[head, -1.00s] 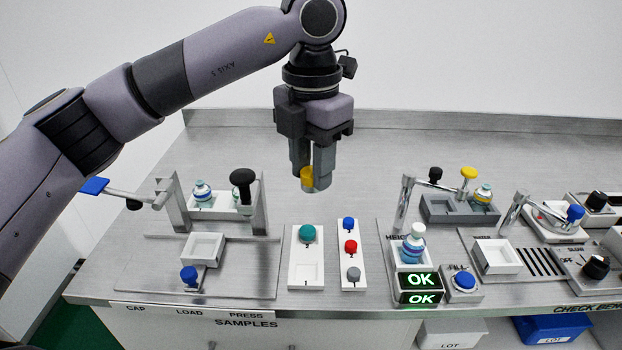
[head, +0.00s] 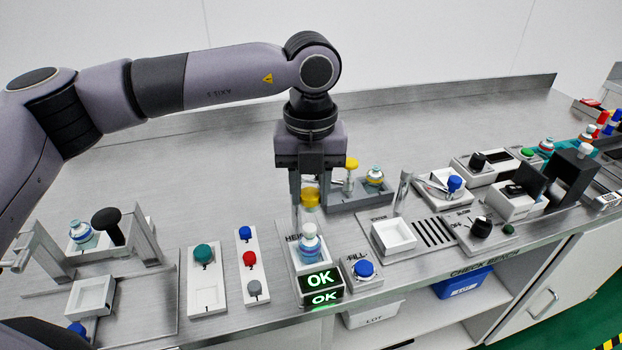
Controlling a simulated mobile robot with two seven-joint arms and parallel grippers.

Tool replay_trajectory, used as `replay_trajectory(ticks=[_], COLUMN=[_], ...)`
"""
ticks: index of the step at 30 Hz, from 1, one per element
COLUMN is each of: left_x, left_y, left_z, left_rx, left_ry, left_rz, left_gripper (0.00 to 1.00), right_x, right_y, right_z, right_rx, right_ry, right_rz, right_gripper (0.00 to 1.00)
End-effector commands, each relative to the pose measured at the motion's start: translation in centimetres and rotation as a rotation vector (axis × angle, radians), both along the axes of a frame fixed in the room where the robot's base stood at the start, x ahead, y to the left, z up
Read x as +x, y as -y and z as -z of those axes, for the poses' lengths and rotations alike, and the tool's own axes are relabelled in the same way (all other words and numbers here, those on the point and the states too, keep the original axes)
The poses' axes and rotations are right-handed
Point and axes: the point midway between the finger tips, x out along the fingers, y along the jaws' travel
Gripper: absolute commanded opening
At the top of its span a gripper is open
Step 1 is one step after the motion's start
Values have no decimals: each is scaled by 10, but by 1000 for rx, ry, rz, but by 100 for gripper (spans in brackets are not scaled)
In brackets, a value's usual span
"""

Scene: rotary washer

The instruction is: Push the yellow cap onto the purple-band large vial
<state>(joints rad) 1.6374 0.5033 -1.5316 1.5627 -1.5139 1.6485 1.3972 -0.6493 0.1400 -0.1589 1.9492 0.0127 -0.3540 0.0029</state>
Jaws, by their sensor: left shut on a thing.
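My left gripper (head: 311,195) points straight down and is shut on the yellow cap (head: 310,199), which shows between its fingertips. A white vial with bluish-purple bands (head: 309,247) stands upright at the station behind the green OK displays. Its top is pale and bare of a yellow cap. In the picture the held cap is just above the vial's top, with a small gap between them. Whether it is exactly in line in depth I cannot tell. My right gripper is not in view.
A grey tray (head: 343,204) behind the cap holds another vial (head: 375,177) beside a yellow-topped post (head: 351,165). The OK displays (head: 320,284) and the blue FILL button (head: 363,269) stand in front. A frame with a black knob (head: 107,224) stands at left.

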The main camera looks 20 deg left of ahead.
Motion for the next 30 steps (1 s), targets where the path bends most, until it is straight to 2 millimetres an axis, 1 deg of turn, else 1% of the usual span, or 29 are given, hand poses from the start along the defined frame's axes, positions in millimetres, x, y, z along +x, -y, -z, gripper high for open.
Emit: replay_trajectory(ticks=[8, 17, 24, 30], left_x=[0, 0, 0, 0], left_y=[0, 0, 0, 0], left_z=[14, 38, 58, 63], left_rx=[-1, 0, -1, 0], left_ry=[-1, 0, 0, 0], left_rz=[1, 2, 2, 3], left_gripper=[7, 7, 7, 7], right_x=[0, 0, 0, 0], right_y=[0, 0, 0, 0], right_z=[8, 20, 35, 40], right_rx=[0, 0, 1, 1], right_ry=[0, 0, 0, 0], right_rz=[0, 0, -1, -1], right_gripper=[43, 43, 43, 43])
